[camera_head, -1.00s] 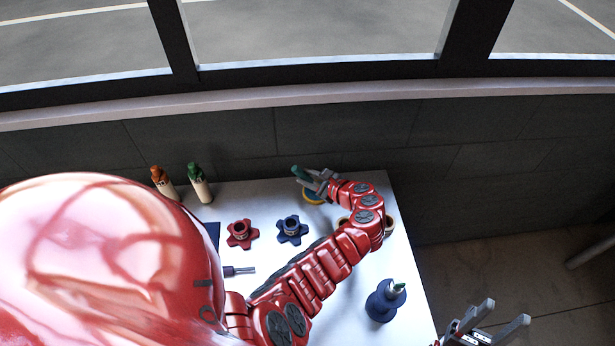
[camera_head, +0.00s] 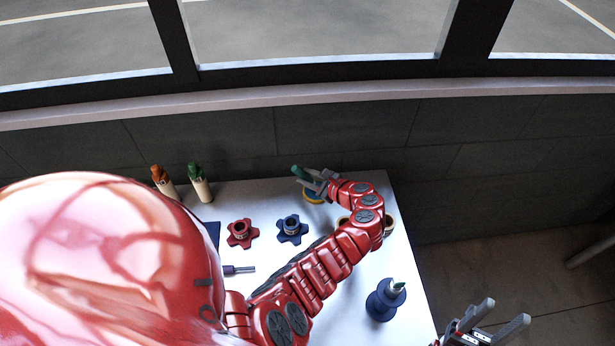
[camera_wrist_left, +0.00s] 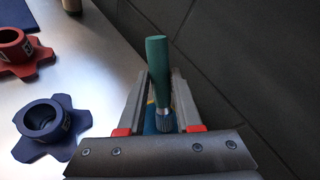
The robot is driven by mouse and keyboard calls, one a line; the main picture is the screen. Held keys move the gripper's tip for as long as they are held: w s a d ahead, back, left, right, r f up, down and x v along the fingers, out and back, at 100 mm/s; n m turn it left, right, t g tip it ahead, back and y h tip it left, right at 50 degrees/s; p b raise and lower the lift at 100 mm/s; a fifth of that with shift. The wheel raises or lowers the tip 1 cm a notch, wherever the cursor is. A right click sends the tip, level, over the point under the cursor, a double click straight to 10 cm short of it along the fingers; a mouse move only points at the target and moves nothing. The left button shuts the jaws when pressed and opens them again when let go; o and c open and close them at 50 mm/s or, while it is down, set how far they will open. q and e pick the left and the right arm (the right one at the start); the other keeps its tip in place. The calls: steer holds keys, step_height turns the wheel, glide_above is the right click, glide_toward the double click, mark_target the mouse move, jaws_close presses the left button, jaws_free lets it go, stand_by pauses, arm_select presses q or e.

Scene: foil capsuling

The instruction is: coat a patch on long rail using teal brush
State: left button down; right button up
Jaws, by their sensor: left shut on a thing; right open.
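The teal brush (camera_head: 299,173) is held by my left gripper (camera_head: 318,184) at the far edge of the table. In the left wrist view the brush's teal handle (camera_wrist_left: 158,72) points up and away between the two fingers, with a grey ferrule low between them; its bristles are hidden. My left gripper is shut on it, above a blue and yellow round thing (camera_head: 313,197). My right gripper (camera_head: 503,312) is open and empty, off the table's right edge. I cannot make out a long rail in either view.
On the white table (camera_head: 335,300) stand a red star-based holder (camera_head: 240,234), a blue one (camera_head: 292,230), a dark blue spool-shaped stand (camera_head: 384,303), and orange-topped (camera_head: 163,182) and green-topped (camera_head: 200,184) bottles. A purple-handled tool (camera_head: 238,269) lies nearer. A dark wall is behind.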

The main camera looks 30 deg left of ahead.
arm_select(q)
steer(key=shift+f, duration=0.1)
step_height(320, 180, up, 7)
steer(key=p, duration=0.6)
steer(key=shift+p, duration=0.3)
stand_by(0.3)
